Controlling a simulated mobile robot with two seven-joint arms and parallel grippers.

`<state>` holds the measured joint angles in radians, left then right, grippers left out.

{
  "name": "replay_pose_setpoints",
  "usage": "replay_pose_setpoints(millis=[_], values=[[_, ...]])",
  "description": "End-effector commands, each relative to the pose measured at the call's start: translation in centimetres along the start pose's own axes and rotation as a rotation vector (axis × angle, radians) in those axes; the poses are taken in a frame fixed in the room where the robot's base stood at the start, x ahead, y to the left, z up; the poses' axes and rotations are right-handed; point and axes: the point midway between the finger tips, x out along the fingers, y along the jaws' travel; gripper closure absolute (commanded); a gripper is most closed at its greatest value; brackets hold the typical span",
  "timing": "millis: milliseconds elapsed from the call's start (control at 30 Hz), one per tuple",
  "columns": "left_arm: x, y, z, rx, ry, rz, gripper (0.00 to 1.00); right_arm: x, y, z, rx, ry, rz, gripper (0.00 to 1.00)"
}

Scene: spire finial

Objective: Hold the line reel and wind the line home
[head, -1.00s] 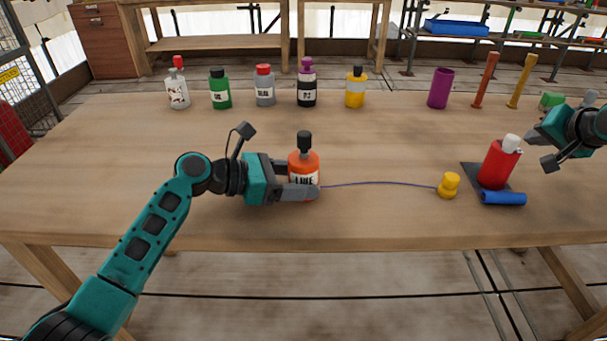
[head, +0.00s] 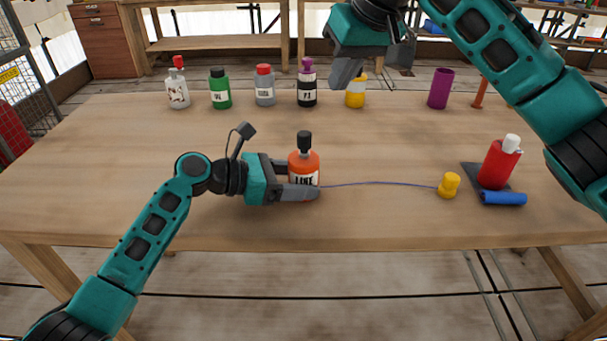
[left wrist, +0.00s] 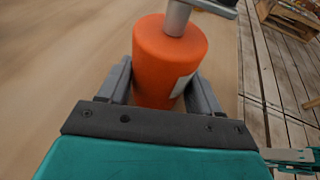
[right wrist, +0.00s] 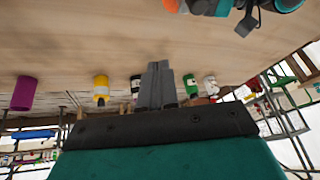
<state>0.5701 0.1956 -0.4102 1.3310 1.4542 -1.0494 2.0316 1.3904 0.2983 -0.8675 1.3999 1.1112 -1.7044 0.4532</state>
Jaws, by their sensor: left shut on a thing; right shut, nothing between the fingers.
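The orange line reel (head: 304,164), with a "LINE" label and a dark knob on top, stands upright on the table. My left gripper (head: 307,191) is shut around its body; the left wrist view shows the orange body (left wrist: 168,62) between both fingers. A thin blue line (head: 380,183) runs from the reel's right side to a yellow peg-like piece (head: 449,186) on the table. My right gripper (head: 345,74) is shut and empty, raised above the back of the table; its closed fingers (right wrist: 157,85) show in the right wrist view.
A red bottle (head: 498,165) stands on a dark pad beside a blue cylinder (head: 503,198) at the right. Several bottles line the back, including a green one (head: 220,89) and a yellow one (head: 355,92). A purple cup (head: 440,89) stands there too.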

Motion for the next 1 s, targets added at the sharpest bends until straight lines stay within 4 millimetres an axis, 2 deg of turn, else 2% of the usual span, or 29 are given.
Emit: replay_pose_setpoints(millis=[33, 100, 200, 367, 700, 1000], values=[[0.0, 0.0, 0.0, 0.0, 0.0, 0.0, 0.53, -0.3, -1.2, 0.2, -0.039, -0.021, 0.021, 1.0], [0.0, 0.0, 0.0, 0.0, 0.0, 0.0, 0.53, -0.5, -2.2, 0.5, -0.073, -0.046, 0.044, 1.0], [0.0, 0.0, 0.0, 0.0, 0.0, 0.0, 0.53, -0.5, -2.8, 0.8, -0.097, -0.065, 0.062, 1.0], [0.0, 0.0, 0.0, 0.0, 0.0, 0.0, 0.53, 0.6, -2.8, 1.4, -0.101, -0.07, 0.067, 1.0], [0.0, 0.0, 0.0, 0.0, 0.0, 0.0, 0.53, 4.2, -2.4, 3.2, -0.099, -0.069, 0.064, 1.0], [0.0, 0.0, 0.0, 0.0, 0.0, 0.0, 0.53, 5.2, -2.3, 3.7, -0.099, -0.067, 0.064, 1.0]])
